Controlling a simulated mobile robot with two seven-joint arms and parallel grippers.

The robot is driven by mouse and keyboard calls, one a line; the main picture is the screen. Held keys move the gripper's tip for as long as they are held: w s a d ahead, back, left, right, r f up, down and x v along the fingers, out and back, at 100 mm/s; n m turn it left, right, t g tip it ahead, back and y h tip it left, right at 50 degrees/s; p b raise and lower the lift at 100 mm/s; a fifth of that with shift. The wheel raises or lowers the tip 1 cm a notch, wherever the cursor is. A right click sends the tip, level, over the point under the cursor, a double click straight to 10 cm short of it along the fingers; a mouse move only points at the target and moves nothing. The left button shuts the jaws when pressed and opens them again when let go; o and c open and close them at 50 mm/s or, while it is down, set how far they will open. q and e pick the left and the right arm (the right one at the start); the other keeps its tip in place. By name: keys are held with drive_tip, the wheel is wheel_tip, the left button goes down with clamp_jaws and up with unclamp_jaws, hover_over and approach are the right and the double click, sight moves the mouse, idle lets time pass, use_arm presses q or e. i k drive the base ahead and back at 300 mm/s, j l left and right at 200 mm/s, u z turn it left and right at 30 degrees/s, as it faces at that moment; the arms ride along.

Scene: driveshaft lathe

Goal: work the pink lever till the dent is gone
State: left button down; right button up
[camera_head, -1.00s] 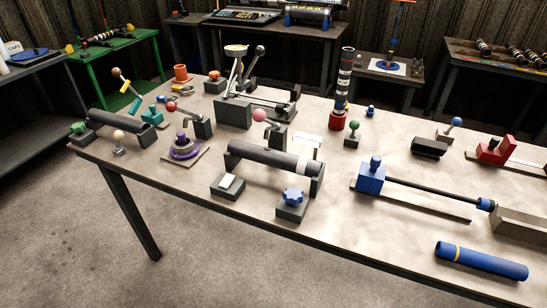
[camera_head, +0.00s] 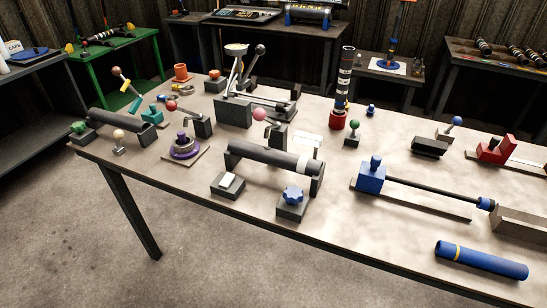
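The pink lever's round knob (camera_head: 260,114) stands above a dark block (camera_head: 276,136) behind a dark grey shaft (camera_head: 265,156). The shaft lies in a dark cradle and has a pale band (camera_head: 304,164) near its right end. I cannot make out a dent on it at this size. A red-pink knob (camera_head: 171,105) on another lever stands further left, by a second dark block (camera_head: 199,124). Neither of my grippers is in view.
A blue press (camera_head: 371,176) with a long rod and a blue cylinder (camera_head: 481,261) are at right. The table (camera_head: 350,238) is bare at front centre.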

sight(259, 114)
drive_tip(key=j+z, duration=0.75)
drive_tip(key=j, duration=0.25)
drive_tip(key=j+z, duration=0.4)
drive_tip(key=k+j, duration=0.05)
